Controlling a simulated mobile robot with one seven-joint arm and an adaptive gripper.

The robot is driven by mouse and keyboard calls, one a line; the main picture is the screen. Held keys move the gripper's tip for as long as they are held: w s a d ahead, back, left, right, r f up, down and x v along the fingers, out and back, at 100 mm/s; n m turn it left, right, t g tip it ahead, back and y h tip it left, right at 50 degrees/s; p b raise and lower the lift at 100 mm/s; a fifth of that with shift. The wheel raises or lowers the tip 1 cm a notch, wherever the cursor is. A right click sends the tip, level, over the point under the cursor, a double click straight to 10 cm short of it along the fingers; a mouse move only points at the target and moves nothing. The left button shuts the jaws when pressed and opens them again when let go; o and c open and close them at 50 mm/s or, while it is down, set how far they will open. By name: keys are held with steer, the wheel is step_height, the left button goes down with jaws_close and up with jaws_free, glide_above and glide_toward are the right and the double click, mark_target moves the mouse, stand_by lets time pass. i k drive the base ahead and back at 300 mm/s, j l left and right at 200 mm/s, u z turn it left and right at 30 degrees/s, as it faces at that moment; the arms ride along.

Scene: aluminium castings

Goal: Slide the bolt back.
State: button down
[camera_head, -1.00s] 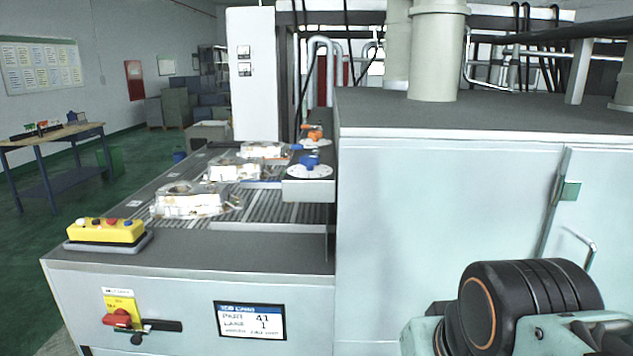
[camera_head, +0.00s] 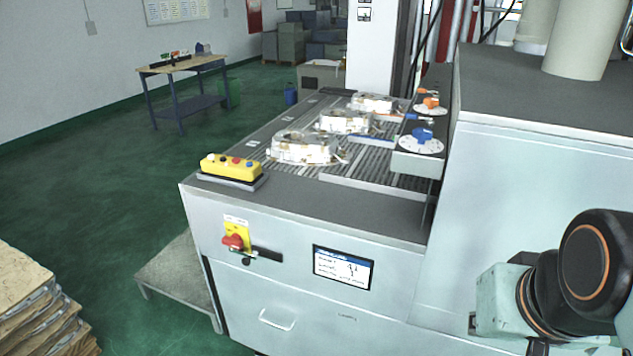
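Below the red rotary switch (camera_head: 233,242) on its yellow plate (camera_head: 238,229), a short black bar (camera_head: 267,254) sits on the front panel of the grey machine (camera_head: 300,215). A small dark round knob (camera_head: 246,262) shows just below and left of the bar. The bar may be the bolt; it is too small to tell how it is seated. My arm's dark joint and pale green link (camera_head: 500,300) fill the lower right, well right of the bar. My gripper is not in view.
A yellow button box (camera_head: 231,167) sits on the machine's left corner. Castings (camera_head: 303,147) lie on the roller conveyor (camera_head: 372,184) behind it. A screen (camera_head: 343,267) and a drawer handle (camera_head: 276,320) are on the front. A low platform (camera_head: 180,272) and stacked boards (camera_head: 35,310) stand left; green floor is open beyond.

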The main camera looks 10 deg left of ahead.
mark_target(251, 255)
steer(key=u, duration=1.2)
steer(key=i+u, duration=0.1)
